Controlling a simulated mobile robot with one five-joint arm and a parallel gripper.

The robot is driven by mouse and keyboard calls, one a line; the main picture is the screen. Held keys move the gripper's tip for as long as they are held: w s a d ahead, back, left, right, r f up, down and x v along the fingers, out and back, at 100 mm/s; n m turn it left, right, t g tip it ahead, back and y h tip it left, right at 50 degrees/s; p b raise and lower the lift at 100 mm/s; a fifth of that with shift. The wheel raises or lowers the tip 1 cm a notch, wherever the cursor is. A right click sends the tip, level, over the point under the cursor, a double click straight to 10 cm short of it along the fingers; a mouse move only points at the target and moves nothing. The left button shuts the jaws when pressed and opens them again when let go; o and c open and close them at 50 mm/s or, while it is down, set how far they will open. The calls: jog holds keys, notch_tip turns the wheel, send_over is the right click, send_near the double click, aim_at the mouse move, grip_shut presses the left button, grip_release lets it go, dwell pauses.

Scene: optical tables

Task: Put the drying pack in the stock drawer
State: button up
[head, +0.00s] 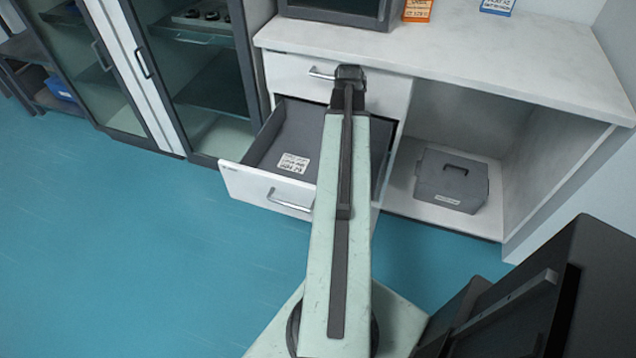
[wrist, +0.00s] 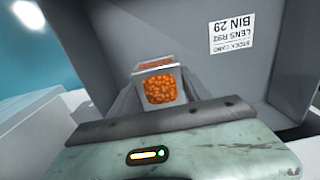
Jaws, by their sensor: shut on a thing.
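The drying pack (wrist: 160,88) is a small pale pack with a window of orange beads. In the wrist view it sits between the fingers of my gripper (wrist: 157,84), which is shut on it. The grey inside of the open stock drawer (wrist: 100,45) lies beyond the pack. Whether the pack touches the drawer floor, I cannot tell. In the head view the open drawer (head: 242,188) is white-fronted with a grey inside. My arm crosses over it and hides its right part, my gripper and the pack. A white stock card (wrist: 231,35) lies in the drawer, lettered BIN 29.
A closed drawer (head: 290,72) is above the open one. A grey lidded box (head: 452,182) stands in the open bay to the right. Glass-doored cabinets (head: 205,85) stand to the left. Orange (head: 417,10) and blue (head: 497,6) packets stand on the worktop (head: 480,55). The blue floor at left is clear.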

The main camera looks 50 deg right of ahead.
notch_tip(320, 180, down, 10)
jog(key=b, duration=1)
jog(key=shift+f, duration=0.2)
jog(key=shift+r, duration=0.3)
jog(key=shift+f, duration=0.25)
jog(key=o, duration=1.7)
jog(key=shift+r, duration=0.1)
jog(key=shift+c, duration=0.2)
notch_tip(320, 180, up, 13)
jog(key=p, duration=1.2)
jog(key=shift+f+p, duration=0.2)
jog(key=shift+p, duration=0.2)
jog(key=shift+f, duration=0.15)
